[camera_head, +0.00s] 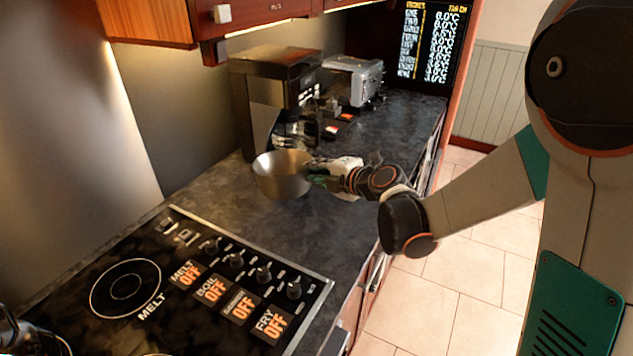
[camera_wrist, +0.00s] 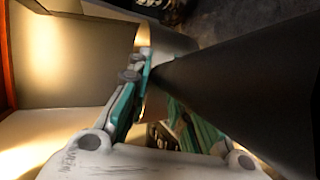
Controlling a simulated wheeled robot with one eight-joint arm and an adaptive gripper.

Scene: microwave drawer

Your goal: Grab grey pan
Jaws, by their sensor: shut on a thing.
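The grey pan (camera_head: 280,176) is a round metal vessel at the back of the dark counter, beside the coffee machine. It looks upright. Whether it touches the counter is hard to tell. My gripper (camera_head: 318,174) reaches in from the right and is shut on the pan's handle side. In the wrist view, a thick dark handle (camera_wrist: 235,80) runs between the fingers of my gripper (camera_wrist: 160,85), and part of the pan's metal wall (camera_wrist: 172,42) shows beyond. The exact finger contact is partly hidden by the handle.
A coffee machine (camera_head: 275,95) stands close behind the pan, with a toaster (camera_head: 352,80) farther back. A black stove (camera_head: 150,290) with knobs and OFF labels lies in front at left. Bare counter (camera_head: 310,225) lies between pan and stove. Cabinets (camera_head: 150,22) hang above.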

